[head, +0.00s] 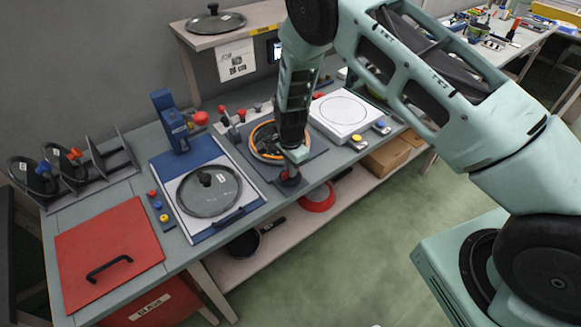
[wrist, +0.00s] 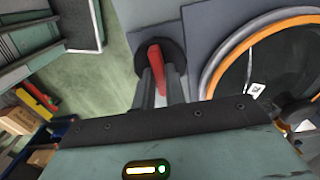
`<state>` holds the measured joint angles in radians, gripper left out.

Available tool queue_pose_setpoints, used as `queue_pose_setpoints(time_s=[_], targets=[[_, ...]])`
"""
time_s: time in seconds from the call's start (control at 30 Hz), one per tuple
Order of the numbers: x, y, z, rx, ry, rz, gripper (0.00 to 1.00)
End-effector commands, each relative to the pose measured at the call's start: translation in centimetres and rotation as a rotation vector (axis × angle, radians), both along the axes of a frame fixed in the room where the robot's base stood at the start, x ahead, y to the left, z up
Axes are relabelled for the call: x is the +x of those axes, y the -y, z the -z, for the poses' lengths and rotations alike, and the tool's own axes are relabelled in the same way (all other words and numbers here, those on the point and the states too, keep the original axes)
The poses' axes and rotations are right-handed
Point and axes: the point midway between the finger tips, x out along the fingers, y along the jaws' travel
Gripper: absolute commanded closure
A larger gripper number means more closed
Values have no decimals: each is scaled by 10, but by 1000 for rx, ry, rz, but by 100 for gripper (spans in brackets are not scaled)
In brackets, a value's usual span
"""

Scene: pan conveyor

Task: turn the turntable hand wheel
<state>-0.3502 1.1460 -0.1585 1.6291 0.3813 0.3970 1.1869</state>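The turntable (head: 254,151) is a round dark plate with an orange ring on a grey base; its ring also shows at the right of the wrist view (wrist: 213,66). The hand wheel (head: 290,183), dark and round with a red bar handle, stands at the turntable's front edge. In the wrist view the red bar (wrist: 156,58) crosses the dark wheel. My gripper (head: 292,165) points down over the wheel. Its two fingers (wrist: 160,88) lie on either side of the red bar, close to it. I cannot tell whether they touch it.
A white square unit (head: 341,113) stands right of the turntable. A blue-framed station with a lidded pan (head: 209,192) and a red panel (head: 108,250) are to the left. A low shelf under the bench holds a red round item (head: 317,197) and boxes. Green floor in front is clear.

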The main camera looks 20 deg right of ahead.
Motion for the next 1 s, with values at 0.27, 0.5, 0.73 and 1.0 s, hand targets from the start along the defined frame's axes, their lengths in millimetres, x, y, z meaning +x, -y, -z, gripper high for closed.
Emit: queue_pose_setpoints(time_s=[0.27,0.5,0.73,1.0], targets=[[0,0,1,0,1,-50,100],[0,0,3,0,1,-199,100],[1,0,3,0,1,-412,100],[1,0,2,1,2,-669,100]])
